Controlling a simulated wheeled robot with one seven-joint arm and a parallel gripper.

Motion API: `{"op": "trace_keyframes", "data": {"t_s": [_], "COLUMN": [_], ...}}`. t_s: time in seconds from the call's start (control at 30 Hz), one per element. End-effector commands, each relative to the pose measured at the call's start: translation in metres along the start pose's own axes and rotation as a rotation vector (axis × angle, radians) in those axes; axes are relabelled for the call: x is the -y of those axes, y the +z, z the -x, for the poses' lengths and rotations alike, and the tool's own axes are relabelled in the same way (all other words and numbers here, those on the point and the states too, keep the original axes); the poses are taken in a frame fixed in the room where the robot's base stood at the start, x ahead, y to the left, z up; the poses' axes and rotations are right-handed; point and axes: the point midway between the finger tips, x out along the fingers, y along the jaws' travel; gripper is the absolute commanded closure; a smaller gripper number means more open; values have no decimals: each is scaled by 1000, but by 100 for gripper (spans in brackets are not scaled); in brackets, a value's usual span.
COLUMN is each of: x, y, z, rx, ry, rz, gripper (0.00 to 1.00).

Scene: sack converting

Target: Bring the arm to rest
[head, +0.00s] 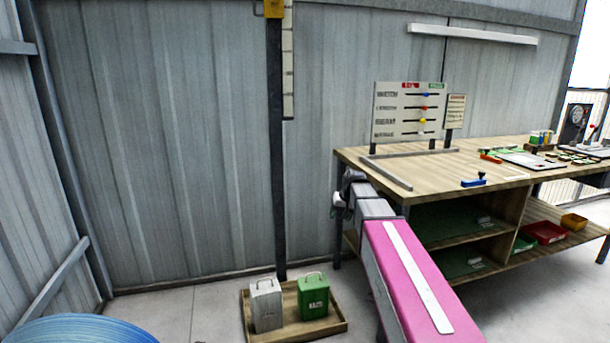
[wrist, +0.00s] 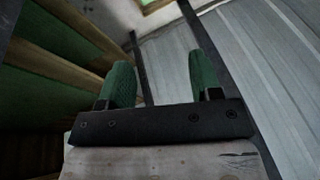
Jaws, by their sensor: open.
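My arm reaches from the bottom of the head view up to the left end of the workbench (head: 470,150). My gripper (wrist: 161,72) shows in the wrist view with its two green fingers wide apart and nothing held between them. A dark upright post and the wall show beyond the fingers. In the head view the fingers cannot be made out at the far end of the arm. The arm end is beside the bench's left end, close to it; I cannot tell whether they touch.
A wooden tray (head: 300,334) on the floor holds a grey can (head: 266,305) and a green can (head: 314,297). A board with coloured sliders (head: 405,110) stands on the bench. A blue round thing (head: 80,330) is at lower left.

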Motion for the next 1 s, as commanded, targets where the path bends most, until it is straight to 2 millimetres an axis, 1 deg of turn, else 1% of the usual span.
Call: {"op": "trace_keyframes", "data": {"t_s": [0.03, 0.07, 0.1, 0.17, 0.2, 0.27, 0.3, 0.37, 0.4, 0.5, 0.6, 0.7, 0.8, 1.0], "x": [-7, -10, -16, -23, -27, -34, -38, -44, -47, -55, -60, -64, -65, -66], "y": [34, 48, 67, 95, 115, 144, 163, 192, 210, 250, 280, 297, 304, 304], "z": [-13, -20, -29, -41, -49, -59, -65, -72, -77, -85, -90, -92, -94, -94], "rx": [23, 34, 51, 75, 91, 114, 130, 153, 168, 203, 227, 243, 249, 250], "ry": [17, 27, 42, 63, 77, 98, 112, 133, 146, 175, 198, 212, 219, 220], "rz": [-8, -12, -17, -23, -27, -32, -36, -41, -43, -47, -49, -50, -50, -50], "gripper": [42, 42, 42, 42, 42, 42, 42, 42, 42, 42, 42, 42, 42, 42]}}
